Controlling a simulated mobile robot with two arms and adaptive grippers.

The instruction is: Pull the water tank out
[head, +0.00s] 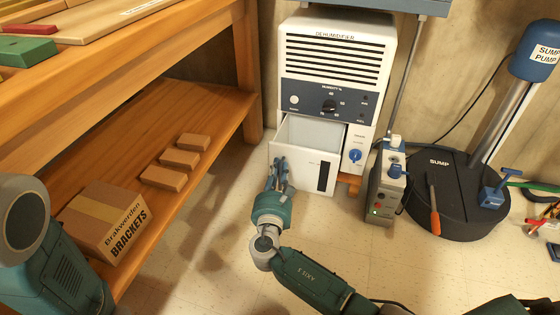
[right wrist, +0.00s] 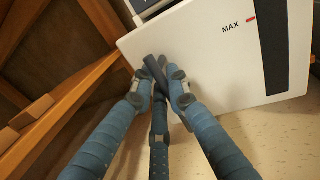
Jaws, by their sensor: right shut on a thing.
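The water tank (head: 312,165) is a white drawer low in the front of the white dehumidifier (head: 335,60). It stands partly out, and its open top shows a hollow inside. Its front has a dark level strip, and the right wrist view shows the tank's front (right wrist: 205,50) with a MAX mark. My right gripper (head: 280,164) is at the left part of the tank's front, its fingers shut on it. In the right wrist view the fingers (right wrist: 160,78) close together around a dark bar against the panel. My left arm shows at the left edge; its gripper is out of frame.
A wooden bench (head: 165,105) with a cardboard box (head: 105,220) and small brown blocks stands at left. A grey device with a blue knob (head: 383,185) stands close right of the dehumidifier. A black sump pit lid (head: 455,200) lies farther right. The floor in front is clear.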

